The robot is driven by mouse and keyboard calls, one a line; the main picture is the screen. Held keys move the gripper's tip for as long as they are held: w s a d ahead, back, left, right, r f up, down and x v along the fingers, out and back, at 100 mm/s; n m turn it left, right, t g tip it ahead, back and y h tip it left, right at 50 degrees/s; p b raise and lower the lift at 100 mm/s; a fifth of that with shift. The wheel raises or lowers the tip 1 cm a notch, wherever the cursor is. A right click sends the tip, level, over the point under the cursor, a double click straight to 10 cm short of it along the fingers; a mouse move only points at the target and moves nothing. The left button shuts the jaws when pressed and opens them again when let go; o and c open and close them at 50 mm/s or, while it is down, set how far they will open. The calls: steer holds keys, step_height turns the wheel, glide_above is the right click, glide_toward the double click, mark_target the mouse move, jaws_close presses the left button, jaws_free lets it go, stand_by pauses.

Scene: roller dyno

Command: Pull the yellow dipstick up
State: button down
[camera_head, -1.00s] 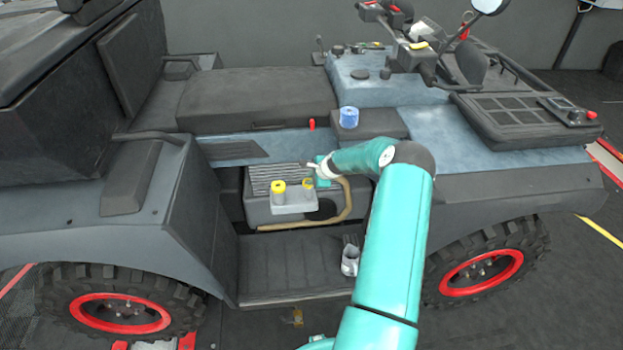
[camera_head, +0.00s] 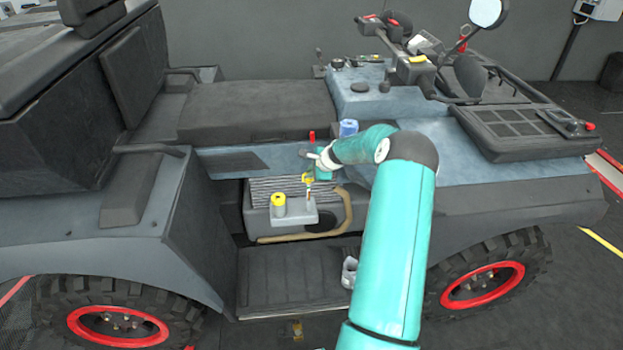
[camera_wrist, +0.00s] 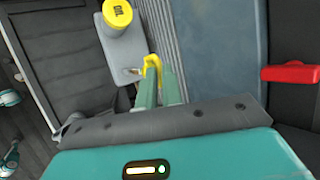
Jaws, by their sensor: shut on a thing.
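The yellow dipstick (camera_head: 307,179) stands above the grey engine block (camera_head: 290,218) in the open side bay of the vehicle. A short length of its thin rod shows below the yellow handle. My gripper (camera_head: 315,172) is at the handle, coming in from the right. In the wrist view the yellow loop handle (camera_wrist: 152,62) sits at the tips of my gripper (camera_wrist: 157,78), which is shut on it. The fingers hide part of the handle. Whether the rod's lower end is still inside the block cannot be told.
A tan hose (camera_head: 346,215) curves to the right. A red lever (camera_head: 312,136) and a blue cap (camera_head: 348,127) stand above the bay, close to my arm.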

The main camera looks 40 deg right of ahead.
steer(key=c, duration=1.5)
jaws_free()
steer(key=shift+c, duration=0.2)
steer(key=v, duration=1.3)
steer(key=shift+s+r, duration=0.25)
steer(key=shift+r, duration=0.05)
